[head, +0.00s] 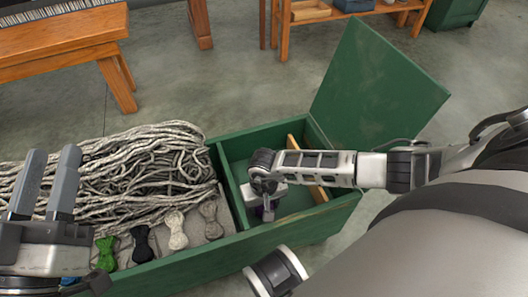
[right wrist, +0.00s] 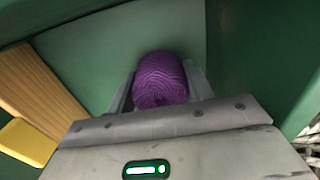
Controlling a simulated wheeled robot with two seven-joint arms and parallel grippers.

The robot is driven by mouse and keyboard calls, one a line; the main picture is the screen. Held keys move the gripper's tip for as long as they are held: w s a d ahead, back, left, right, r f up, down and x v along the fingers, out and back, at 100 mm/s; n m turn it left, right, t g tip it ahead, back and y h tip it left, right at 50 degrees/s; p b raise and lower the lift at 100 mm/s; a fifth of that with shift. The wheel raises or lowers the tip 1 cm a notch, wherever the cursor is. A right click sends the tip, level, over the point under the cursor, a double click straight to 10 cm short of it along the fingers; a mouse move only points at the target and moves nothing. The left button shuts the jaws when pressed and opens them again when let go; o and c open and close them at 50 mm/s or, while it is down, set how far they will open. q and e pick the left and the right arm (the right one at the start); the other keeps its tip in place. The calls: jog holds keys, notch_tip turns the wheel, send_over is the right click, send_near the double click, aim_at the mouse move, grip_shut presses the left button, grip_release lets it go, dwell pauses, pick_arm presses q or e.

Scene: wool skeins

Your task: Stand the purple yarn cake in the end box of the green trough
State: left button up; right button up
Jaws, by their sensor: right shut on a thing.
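The purple yarn cake (right wrist: 160,78) sits between the two fingers of my right gripper (right wrist: 161,88), which is shut on it. In the head view my right gripper (head: 266,200) points down inside the end box of the green trough (head: 190,262), and only a sliver of purple shows below it. The end box has a bare green floor (head: 298,202). Whether the cake touches that floor I cannot tell. My left gripper (head: 50,160) is open and empty over the trough's left part, its two grey fingers apart.
Grey wool skeins (head: 140,165) fill the left part of the trough, with several small twisted hanks in front. A green divider (head: 226,185) bounds the end box. A wooden board (head: 306,160) stands at its right. The green lid (head: 375,90) is open. A wooden bench (head: 65,55) stands behind.

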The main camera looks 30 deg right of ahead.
jog(key=shift+f, duration=0.1)
jog(key=o, duration=1)
pick_arm(q)
jog(key=shift+r, duration=0.3)
pick_arm(e)
jog(key=shift+r, duration=0.2)
notch_tip(320, 180, up, 6)
jog(key=p, duration=0.3)
jog(key=shift+r, duration=0.25)
notch_tip(320, 180, up, 4)
jog(key=shift+r+p, duration=0.15)
jog(key=shift+p, duration=0.95)
pick_arm(q)
notch_tip(320, 180, down, 7)
jog(key=s+n+g+y, duration=0.2)
jog(key=g, duration=0.2)
jog(key=shift+s+d+r+n+y, duration=0.2)
jog(key=shift+n+y, duration=0.1)
jog(key=shift+n, duration=0.1)
pick_arm(e)
jog(key=shift+r, duration=0.55)
